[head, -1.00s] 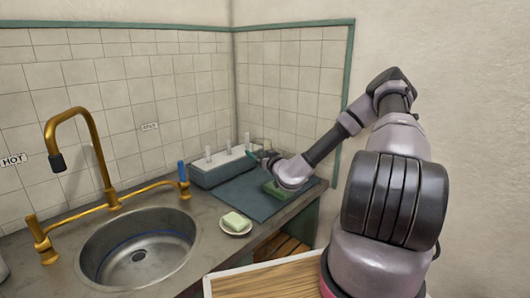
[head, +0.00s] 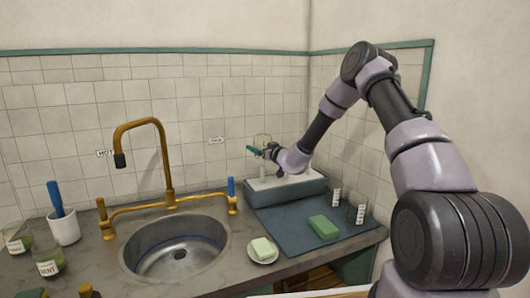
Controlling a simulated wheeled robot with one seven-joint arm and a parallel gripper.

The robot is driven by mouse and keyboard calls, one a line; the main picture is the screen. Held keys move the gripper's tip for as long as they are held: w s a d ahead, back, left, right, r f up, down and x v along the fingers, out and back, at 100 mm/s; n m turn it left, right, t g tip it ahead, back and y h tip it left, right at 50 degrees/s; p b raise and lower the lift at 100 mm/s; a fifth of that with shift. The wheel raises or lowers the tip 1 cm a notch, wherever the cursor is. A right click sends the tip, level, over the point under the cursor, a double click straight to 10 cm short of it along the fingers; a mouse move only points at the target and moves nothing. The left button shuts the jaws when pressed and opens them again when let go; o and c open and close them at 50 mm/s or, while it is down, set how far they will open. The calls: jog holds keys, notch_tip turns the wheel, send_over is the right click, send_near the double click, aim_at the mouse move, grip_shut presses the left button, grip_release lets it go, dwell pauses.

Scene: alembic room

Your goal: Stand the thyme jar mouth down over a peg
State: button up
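My gripper (head: 257,150) is above the left part of the grey-blue peg rack (head: 287,195). It appears shut on a clear glass jar (head: 262,139), seen only as a faint outline. I cannot read a label on it or tell which way its mouth points. Short white pegs (head: 262,172) stand on the rack below, partly hidden by the gripper and arm. The jar looks higher than the pegs; I cannot tell if one is inside it. Two more clear labelled jars (head: 335,195) (head: 357,209) stand on the dark mat at right; their labels are too small to read.
A green sponge (head: 323,227) lies on the dark mat (head: 290,238). Soap sits on a small dish (head: 262,257) beside the sink (head: 175,248). The brass tap (head: 166,165) rises left of the rack.

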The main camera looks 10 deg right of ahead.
jog(key=shift+f, duration=5.75)
jog(key=o, duration=1.3)
jog(key=shift+o, duration=0.2)
